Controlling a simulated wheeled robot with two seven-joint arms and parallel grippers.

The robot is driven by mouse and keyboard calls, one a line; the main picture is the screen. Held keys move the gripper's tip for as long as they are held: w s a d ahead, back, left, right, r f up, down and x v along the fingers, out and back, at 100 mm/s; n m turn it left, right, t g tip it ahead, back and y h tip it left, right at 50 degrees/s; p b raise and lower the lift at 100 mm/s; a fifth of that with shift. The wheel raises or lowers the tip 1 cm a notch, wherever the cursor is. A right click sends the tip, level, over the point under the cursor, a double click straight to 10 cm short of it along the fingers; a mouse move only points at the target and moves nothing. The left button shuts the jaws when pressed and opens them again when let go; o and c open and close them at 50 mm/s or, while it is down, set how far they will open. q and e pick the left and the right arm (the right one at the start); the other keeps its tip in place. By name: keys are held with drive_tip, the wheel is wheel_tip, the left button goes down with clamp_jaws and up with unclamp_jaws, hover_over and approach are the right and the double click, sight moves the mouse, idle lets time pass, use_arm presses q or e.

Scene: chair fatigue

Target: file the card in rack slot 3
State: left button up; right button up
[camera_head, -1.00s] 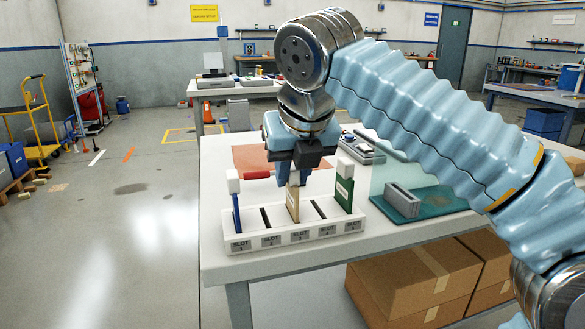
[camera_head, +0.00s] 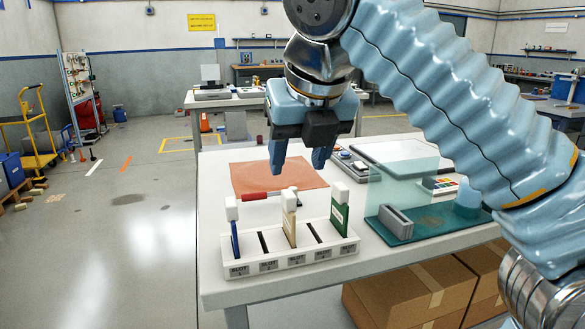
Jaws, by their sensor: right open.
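The white rack (camera_head: 290,258) stands on the near part of the table, with numbered slot labels along its front. A tan card (camera_head: 289,224) with a pale top stands upright in slot 3. A blue card (camera_head: 234,238) stands in slot 1 and a green card (camera_head: 340,214) in slot 5; slots 2 and 4 are empty. My right gripper (camera_head: 299,168) is open and empty above and behind the rack, apart from the tan card, its fingers pointing down. My left gripper is not in view.
An orange mat (camera_head: 277,179) with a red-handled tool (camera_head: 258,196) lies behind the rack. A teal base (camera_head: 430,224) with a clear panel and a grey block (camera_head: 395,221) stands at right. Cardboard boxes (camera_head: 412,295) sit under the table.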

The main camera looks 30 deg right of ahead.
drive_tip(key=p+v, duration=0.1)
drive_tip(key=v, duration=0.2)
drive_tip(key=shift+s+r, duration=0.2)
drive_tip(key=shift+r, duration=0.1)
idle(0.3)
